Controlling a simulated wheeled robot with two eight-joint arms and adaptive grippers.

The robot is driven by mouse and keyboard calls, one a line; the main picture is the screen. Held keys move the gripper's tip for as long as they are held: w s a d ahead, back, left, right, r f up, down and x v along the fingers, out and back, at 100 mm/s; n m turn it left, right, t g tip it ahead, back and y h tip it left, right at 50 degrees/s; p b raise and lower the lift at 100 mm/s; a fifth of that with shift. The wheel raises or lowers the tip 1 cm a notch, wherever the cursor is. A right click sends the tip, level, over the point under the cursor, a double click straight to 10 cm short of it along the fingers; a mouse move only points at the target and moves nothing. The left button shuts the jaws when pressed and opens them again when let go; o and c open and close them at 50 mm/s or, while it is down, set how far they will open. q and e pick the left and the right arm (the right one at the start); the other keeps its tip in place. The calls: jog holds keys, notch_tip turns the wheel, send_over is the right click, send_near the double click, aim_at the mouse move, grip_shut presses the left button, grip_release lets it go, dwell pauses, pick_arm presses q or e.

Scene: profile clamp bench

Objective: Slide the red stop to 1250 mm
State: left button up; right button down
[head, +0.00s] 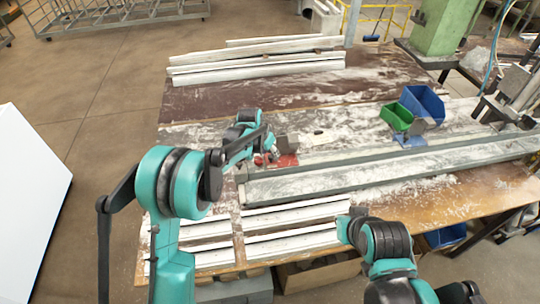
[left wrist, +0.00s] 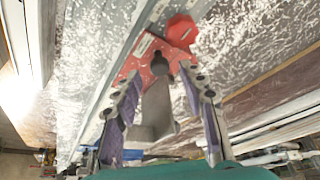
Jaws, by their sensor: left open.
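The red stop (head: 287,160) sits at the left part of the long grey rail (head: 350,178) on the bench. In the left wrist view the red stop (left wrist: 143,58) shows a red plate, a red knob (left wrist: 181,30) and a grey block (left wrist: 155,108). My left gripper (head: 268,155) is at the stop, partly covering it. In the left wrist view my left gripper (left wrist: 162,85) is open, with one finger on each side of the grey block. I cannot tell whether the fingers touch it. Scale marks are not readable.
A blue bin (head: 424,103) and a green bin (head: 396,116) stand behind the rail, with a blue piece (head: 408,140) near them. White profiles (head: 258,70) lie at the back, and more (head: 290,215) in front. My right arm is at the lower right.

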pick_arm(q)
jog(key=shift+x, duration=1.1)
grip_shut()
jog(key=w+d, duration=0.1)
jog(key=d, duration=0.4)
jog(key=w+d, duration=0.1)
jog(key=d, duration=0.3)
jog(key=w+d+b, duration=0.1)
jog(key=d, duration=0.4)
jog(key=shift+d, duration=0.4)
grip_release()
jog(key=shift+r, duration=0.1)
